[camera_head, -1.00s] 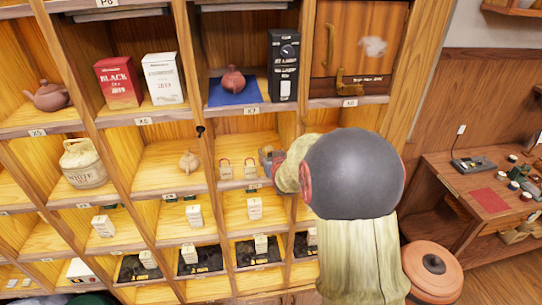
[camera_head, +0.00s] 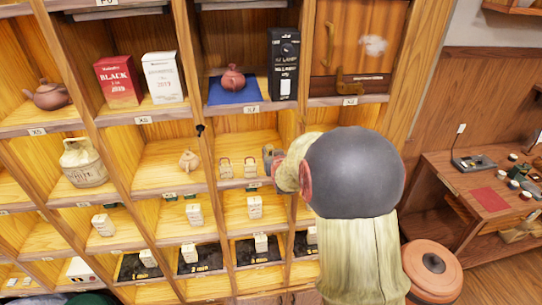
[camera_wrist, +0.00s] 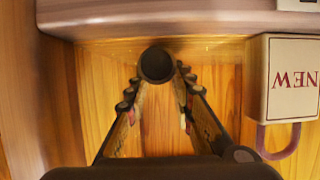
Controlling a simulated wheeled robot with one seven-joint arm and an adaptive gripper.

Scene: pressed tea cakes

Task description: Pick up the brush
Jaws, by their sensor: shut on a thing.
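In the wrist view, a dark, round-ended thing, which I take to be the brush (camera_wrist: 157,64), stands between the fingertips of my gripper (camera_wrist: 157,82). The fingers close on it from both sides, and only its dark round end shows clearly. In the head view, my gripper (camera_head: 273,160) reaches into a shelf compartment in the middle row. My arm hides much of that compartment, and I cannot make out the brush there.
Two small looped tags (camera_head: 237,168) stand left of my gripper. Wooden dividers and a shelf edge (camera_wrist: 150,22) bound the compartment. A red teapot (camera_head: 233,78) sits above.

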